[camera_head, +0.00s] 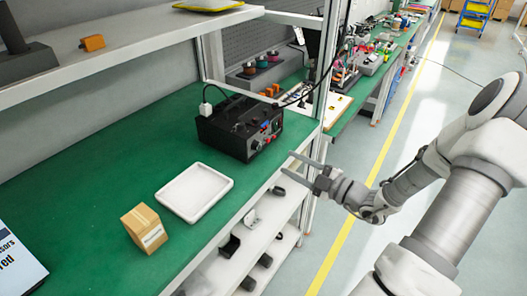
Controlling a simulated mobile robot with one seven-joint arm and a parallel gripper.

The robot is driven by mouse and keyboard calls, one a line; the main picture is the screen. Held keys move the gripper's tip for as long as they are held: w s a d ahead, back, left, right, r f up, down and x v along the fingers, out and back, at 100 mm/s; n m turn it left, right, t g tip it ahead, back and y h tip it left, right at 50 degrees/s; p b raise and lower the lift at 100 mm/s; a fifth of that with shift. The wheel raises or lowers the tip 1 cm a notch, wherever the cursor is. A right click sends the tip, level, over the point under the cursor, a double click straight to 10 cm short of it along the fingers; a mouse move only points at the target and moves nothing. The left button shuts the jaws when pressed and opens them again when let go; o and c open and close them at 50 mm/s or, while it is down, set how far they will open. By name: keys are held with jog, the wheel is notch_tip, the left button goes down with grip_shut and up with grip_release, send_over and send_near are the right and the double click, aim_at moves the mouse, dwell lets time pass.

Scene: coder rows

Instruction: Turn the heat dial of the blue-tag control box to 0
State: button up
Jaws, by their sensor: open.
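A black control box (240,125) stands on the green worktop near its right edge. Its front panel, facing right, carries small red and blue parts (268,128). I cannot tell a heat dial or its setting at this size, and I cannot make out for sure which part is a blue tag. My gripper (291,172) is open and empty, with its fingers pointing left, below and to the right of the box. It is apart from the box, by the worktop's front edge.
A white tray (228,186) and a cardboard box (144,229) rest on the green worktop (120,155). A shelf (140,38) hangs above the left part. A black cable runs from the box towards the upright post (323,65).

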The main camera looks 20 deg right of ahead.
aim_at(260, 147)
jog(key=b+x, duration=0.1)
jog(key=x, duration=0.9)
jog(key=shift+w+b, duration=0.25)
jog(key=shift+b, duration=0.05)
grip_shut()
